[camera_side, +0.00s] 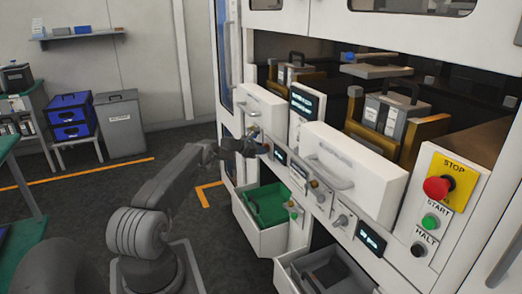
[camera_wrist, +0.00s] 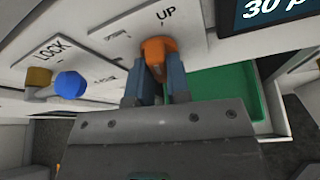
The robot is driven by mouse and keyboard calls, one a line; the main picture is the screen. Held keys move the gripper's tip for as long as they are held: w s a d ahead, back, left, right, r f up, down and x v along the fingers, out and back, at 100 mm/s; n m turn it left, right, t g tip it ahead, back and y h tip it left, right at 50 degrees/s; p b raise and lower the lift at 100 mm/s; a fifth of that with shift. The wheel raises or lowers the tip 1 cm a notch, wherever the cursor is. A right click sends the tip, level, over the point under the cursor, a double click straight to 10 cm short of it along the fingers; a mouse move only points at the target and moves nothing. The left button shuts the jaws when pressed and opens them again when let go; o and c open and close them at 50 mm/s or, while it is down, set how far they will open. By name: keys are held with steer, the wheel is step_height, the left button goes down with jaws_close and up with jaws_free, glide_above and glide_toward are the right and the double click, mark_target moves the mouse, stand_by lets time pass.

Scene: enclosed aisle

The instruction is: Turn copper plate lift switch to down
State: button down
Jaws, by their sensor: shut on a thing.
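An orange-copper switch knob (camera_wrist: 158,48) sits on a white label plate below the word UP in the wrist view. My gripper (camera_wrist: 157,70) has its two blue-grey fingers closed on this knob, one on each side. The fingers hide the knob's lower part, and a label beside it is too small to read. In the side view my gripper (camera_side: 255,149) reaches the white cabinet front from the left, at the row of small switches. The switch itself is mostly hidden there.
A blue knob (camera_wrist: 70,85) below the word LOCK is left of my gripper. Open drawers jut out below, one with a green tray (camera_side: 268,203). A white handled front (camera_side: 352,172) and a red stop button (camera_side: 437,187) are to the right.

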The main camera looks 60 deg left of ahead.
steer(key=shift+n+h, duration=0.3)
steer(key=shift+n, duration=0.2)
steer(key=c, duration=1.1)
jaws_free()
steer(key=shift+s, duration=0.1)
steer(key=v, duration=0.7)
steer(key=shift+s+r, duration=0.15)
